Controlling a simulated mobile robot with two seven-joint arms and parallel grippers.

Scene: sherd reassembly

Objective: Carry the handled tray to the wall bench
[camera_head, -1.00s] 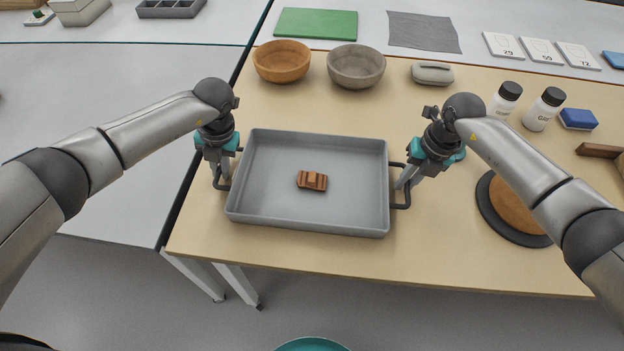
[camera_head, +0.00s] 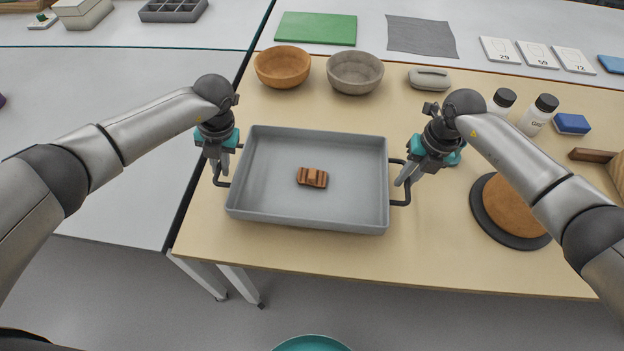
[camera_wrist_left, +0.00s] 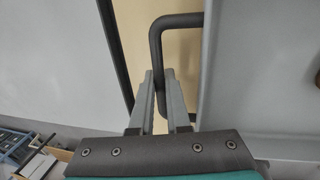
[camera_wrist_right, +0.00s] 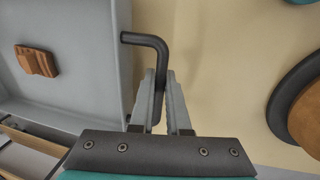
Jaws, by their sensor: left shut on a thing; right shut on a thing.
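The grey handled tray (camera_head: 270,208) is in the middle of the head view, over the tan table, and looks about level. A brown ridged sherd piece (camera_head: 312,177) lies on its floor near the centre. My left gripper (camera_head: 221,172) is shut on the dark left handle (camera_wrist_left: 158,60). My right gripper (camera_head: 402,180) is shut on the dark right handle (camera_wrist_right: 155,45). Both wrist views show the fingers closed around a handle bar. I cannot tell clearly whether the tray's underside touches the table.
Behind the tray on the tan table (camera_head: 300,255) stand an orange bowl (camera_head: 283,68) and a grey bowl (camera_head: 355,72). A pale table (camera_head: 120,215) adjoins at left.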

